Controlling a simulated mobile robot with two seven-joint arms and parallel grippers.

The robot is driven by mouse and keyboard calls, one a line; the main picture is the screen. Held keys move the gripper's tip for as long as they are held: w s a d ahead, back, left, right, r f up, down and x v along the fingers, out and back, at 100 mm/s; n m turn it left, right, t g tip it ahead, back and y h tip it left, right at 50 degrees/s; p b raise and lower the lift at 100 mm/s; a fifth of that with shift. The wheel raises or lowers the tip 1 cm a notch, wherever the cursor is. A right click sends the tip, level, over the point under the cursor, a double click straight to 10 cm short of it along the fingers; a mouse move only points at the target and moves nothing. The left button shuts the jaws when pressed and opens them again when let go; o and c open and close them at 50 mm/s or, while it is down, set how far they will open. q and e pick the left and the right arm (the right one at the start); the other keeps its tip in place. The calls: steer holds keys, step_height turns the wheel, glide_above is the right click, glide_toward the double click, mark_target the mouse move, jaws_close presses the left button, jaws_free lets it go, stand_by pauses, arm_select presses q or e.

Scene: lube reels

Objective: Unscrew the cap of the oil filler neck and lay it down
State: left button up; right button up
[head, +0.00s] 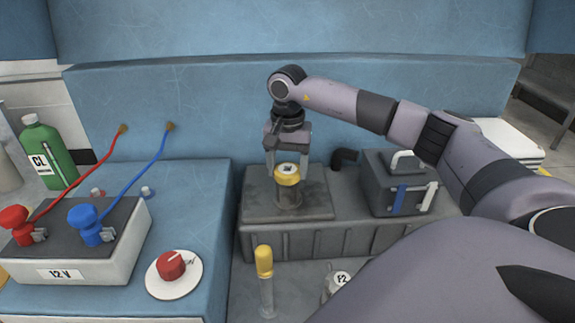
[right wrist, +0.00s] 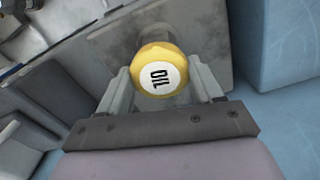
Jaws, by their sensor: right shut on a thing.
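The yellow oil cap (head: 287,178) sits at the top of the dark filler neck (head: 288,195), which stands on a grey block. In the right wrist view the cap (right wrist: 158,70) shows a white disc reading OIL. My right gripper (head: 287,170) comes down from above, with one finger on each side of the cap, and is shut on it. The cap looks upright and in line with the neck; I cannot tell whether it is still threaded on. My left gripper is not in view.
A white 12 V box (head: 95,245) with red and blue clamps stands left, near a red knob (head: 171,265) and green bottle (head: 48,150). A yellow-topped dipstick (head: 264,262) stands in front. A grey box (head: 385,195) is right. The blue top between is partly bare.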

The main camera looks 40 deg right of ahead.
steer(key=shift+s+f, duration=0.1)
steer(key=n, duration=0.4)
steer(key=shift+n, duration=0.3)
steer(key=shift+f+n, duration=0.1)
steer(key=shift+n, duration=0.2)
steer(key=shift+a, duration=0.1)
steer(key=n, duration=0.5)
steer(key=shift+s+f, duration=0.1)
steer(key=o, duration=1.1)
steer(key=shift+o, duration=0.5)
